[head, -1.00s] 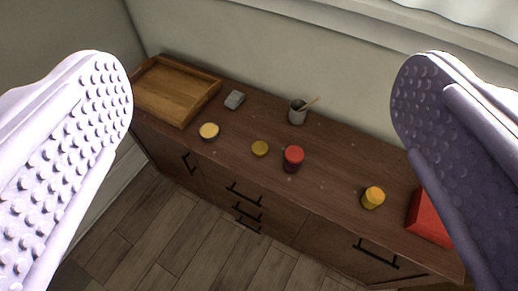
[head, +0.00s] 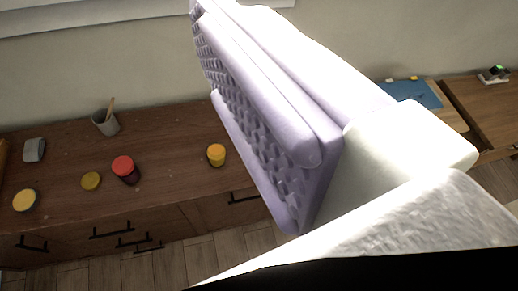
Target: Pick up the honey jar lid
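A flat mustard-yellow disc (head: 91,180) lies on the brown wooden cabinet top, left of a dark jar with a red top (head: 124,168). A small jar with an orange-yellow top (head: 216,154) stands further right, near my gripper in the picture. A round pale-yellow-topped thing (head: 24,200) is at the far left. I cannot tell for sure which is the honey jar lid; the flat disc looks most like a loose lid. One pale purple finger of my gripper (head: 268,125) shows, its studded pad bare and facing left. The other finger is out of view.
A grey cup with a wooden stick (head: 105,122) and a grey block (head: 34,150) stand towards the wall. My arm covers the cabinet's right part. A blue mat (head: 412,94) lies on another wooden surface at the right.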

